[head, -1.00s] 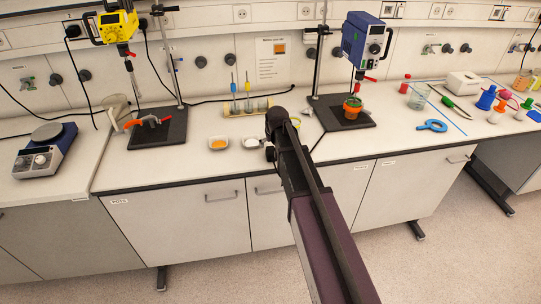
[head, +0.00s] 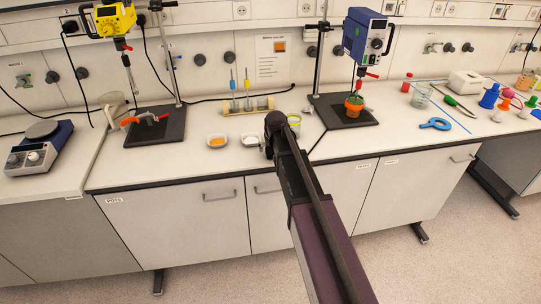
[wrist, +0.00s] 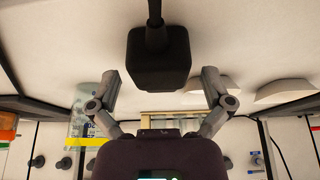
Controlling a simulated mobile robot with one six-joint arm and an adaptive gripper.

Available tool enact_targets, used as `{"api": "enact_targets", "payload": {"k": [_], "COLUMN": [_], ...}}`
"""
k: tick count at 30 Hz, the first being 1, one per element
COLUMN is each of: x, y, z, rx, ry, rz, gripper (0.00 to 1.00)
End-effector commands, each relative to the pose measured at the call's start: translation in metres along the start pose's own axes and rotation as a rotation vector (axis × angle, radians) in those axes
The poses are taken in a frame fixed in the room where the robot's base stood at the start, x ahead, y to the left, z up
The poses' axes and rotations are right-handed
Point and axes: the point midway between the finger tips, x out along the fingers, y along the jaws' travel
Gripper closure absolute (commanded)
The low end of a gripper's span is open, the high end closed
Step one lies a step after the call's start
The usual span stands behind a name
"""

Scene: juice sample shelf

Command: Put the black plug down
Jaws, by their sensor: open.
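The black plug (wrist: 158,62) is a dark block with a thick cable running up out of it in the wrist view. It shows between the two fingers of my gripper (wrist: 160,76), which are spread apart with visible gaps on both sides of it. My gripper is open. Whether the plug rests fully on the bench top I cannot tell. In the head view my gripper (head: 272,130) is over the bench's front part, and I cannot make out the plug behind my arm.
Two small dishes, one with orange content (head: 217,141) and one white (head: 250,140), stand left of my gripper. A beaker with a yellow band (head: 294,121) is close on its right. A test-tube rack (head: 248,106) stands behind. Stirrer stands flank this area.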

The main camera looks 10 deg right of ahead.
Motion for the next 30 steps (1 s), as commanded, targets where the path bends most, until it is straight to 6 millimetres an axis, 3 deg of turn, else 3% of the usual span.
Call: {"api": "enact_targets", "payload": {"k": [18, 20, 27, 30], "x": [0.001, 0.001, 0.0011, 0.0011], "y": [-0.0004, -0.0004, -0.0005, -0.0006], "z": [0.0, 0.0, -0.0001, -0.0001], "rx": [0.0, -0.001, -0.001, -0.001], "ry": [0.0, 0.0, 0.0, 0.0], "rz": [0.0, 0.0, 0.0, 0.0], "gripper": [0.0, 0.15, 0.85, 0.85]}}
